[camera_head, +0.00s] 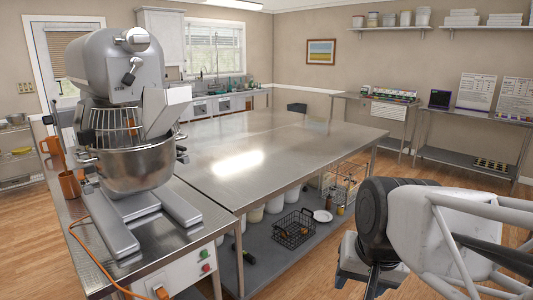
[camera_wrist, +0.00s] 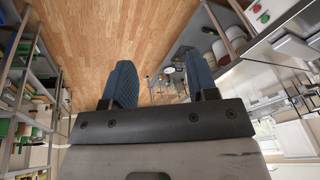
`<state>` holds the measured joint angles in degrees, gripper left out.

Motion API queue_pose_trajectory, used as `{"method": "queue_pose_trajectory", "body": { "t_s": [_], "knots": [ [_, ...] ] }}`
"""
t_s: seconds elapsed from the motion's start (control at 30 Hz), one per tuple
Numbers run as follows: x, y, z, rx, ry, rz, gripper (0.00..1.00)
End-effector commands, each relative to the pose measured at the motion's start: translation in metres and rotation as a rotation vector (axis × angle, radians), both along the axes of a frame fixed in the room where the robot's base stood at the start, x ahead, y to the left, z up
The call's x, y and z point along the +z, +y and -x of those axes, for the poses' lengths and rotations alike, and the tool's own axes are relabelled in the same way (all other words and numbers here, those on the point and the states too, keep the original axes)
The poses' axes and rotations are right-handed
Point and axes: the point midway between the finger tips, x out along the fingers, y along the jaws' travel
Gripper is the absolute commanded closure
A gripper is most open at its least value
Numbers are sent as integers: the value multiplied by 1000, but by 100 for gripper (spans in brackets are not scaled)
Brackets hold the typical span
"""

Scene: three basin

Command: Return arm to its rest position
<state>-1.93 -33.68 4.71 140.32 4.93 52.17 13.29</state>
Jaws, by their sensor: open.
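My gripper (camera_wrist: 160,76) shows in the wrist view with its two blue padded fingers apart. Nothing is held between them. The fingertips cannot be made out clearly in the head view.
A large stand mixer (camera_head: 125,160) stands on a steel counter at the left. The table's lower shelf holds a wire basket (camera_head: 293,228) and several containers. Steel side tables stand by the right wall. Wooden floor (camera_head: 420,168) is clear between them and the table.

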Motion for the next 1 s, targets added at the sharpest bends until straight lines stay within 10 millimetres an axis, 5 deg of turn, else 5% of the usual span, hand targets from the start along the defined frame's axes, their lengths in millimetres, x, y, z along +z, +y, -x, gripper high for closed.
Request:
{"method": "queue_pose_trajectory", "body": {
  "t_s": [0.1, 0.3, 1.0],
  "knots": [
    [-18, -16, 25, 104, 22, 78, 47],
    [-33, -27, 44, 195, 45, 141, 47],
    [-34, -27, 45, 204, 47, 145, 47]
  ]
}}
